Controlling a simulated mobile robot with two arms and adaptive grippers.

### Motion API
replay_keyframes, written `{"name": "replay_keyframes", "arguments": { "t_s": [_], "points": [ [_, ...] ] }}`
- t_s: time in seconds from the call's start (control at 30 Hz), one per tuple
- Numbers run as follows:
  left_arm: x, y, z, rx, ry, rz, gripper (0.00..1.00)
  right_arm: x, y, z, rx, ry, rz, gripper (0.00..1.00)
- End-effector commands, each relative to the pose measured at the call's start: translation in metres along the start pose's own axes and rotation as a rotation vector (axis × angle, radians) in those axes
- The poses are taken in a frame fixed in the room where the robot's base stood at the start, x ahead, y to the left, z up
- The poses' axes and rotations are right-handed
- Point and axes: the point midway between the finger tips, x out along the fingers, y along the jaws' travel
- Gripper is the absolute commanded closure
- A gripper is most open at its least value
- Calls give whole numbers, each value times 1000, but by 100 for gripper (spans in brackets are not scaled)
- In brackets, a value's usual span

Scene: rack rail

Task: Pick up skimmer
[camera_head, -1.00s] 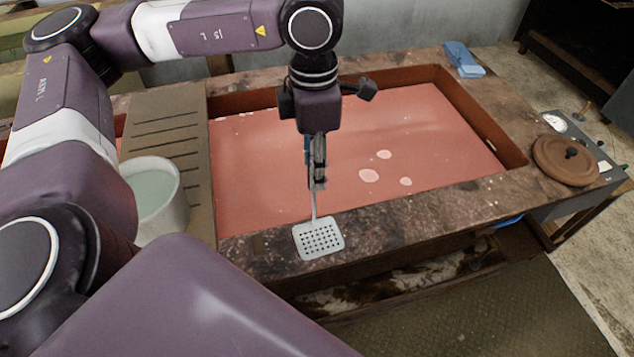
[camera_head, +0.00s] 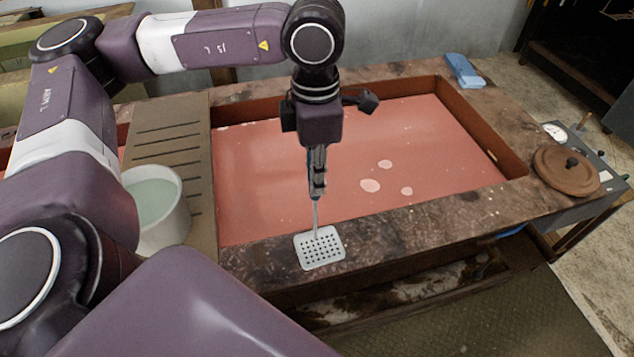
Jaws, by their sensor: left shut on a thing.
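The skimmer (camera_head: 320,249) has a pale, square, perforated head and a thin handle. Its head is over the stone front rim of the vat; I cannot tell whether it touches the rim. Its handle runs up to my left gripper (camera_head: 317,192), which points down and is shut on it. The gripper hides the upper part of the handle. My right gripper is not in view.
The vat (camera_head: 478,125) holds reddish liquid with a few pale foam patches.

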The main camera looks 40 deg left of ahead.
Motion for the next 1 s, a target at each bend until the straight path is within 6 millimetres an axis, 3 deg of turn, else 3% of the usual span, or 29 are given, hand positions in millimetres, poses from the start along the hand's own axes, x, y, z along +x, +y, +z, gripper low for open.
{"name": "replay_keyframes", "arguments": {
  "t_s": [0.27, 0.47, 0.6, 0.7, 1.0],
  "points": [
    [-22, 1, 2, -1, -6, 3, 100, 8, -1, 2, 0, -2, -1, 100],
    [-71, 1, 3, 0, -9, 4, 100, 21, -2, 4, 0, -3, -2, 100],
    [-117, 0, 2, 2, -9, 3, 100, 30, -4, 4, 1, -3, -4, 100],
    [-143, 1, 1, 0, -5, 4, 100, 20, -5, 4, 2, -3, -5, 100],
    [-187, 1, 1, 1, -3, 3, 100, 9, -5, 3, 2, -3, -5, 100]
  ]
}}
